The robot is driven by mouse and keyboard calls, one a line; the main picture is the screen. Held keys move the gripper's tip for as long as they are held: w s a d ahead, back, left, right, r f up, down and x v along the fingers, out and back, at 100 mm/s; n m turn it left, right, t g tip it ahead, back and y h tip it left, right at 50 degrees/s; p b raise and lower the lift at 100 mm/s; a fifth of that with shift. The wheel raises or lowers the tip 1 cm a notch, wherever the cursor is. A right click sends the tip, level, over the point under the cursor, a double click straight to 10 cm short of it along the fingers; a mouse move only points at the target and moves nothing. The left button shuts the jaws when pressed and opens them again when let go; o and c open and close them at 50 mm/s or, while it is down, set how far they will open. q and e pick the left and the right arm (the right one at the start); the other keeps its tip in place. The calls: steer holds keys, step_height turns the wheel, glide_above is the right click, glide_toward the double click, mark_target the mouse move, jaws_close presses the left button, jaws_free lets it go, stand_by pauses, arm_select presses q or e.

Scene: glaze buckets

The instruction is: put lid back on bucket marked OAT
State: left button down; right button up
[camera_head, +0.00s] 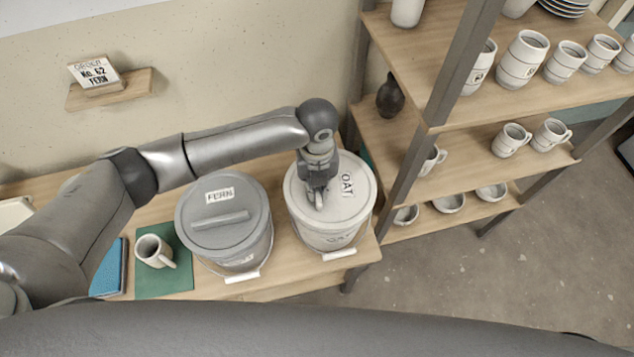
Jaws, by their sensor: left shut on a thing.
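The bucket marked OAT (328,238) is cream-coloured and stands upright near the right end of the wooden bench. A cream lid labelled OAT (355,205) lies over its top. From this angle I cannot tell whether the lid is fully seated. My left gripper (318,200) points down at the middle of the lid and is shut on its handle, which the fingers mostly hide. My right gripper is not in view.
A grey bucket marked FERN (228,245), with its grey lid on, stands close left of the OAT bucket. A mug (153,250) stands on a green mat (180,281). A shelf unit (432,108) with pottery rises close on the right. An order card (93,73) sits on a wall ledge.

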arm_select(q)
steer(key=c, duration=0.9)
jaws_free()
steer(key=shift+c, duration=0.2)
steer(key=shift+r, duration=0.15)
steer(key=shift+r+p, duration=3.4)
steer(key=shift+p, duration=0.2)
jaws_close()
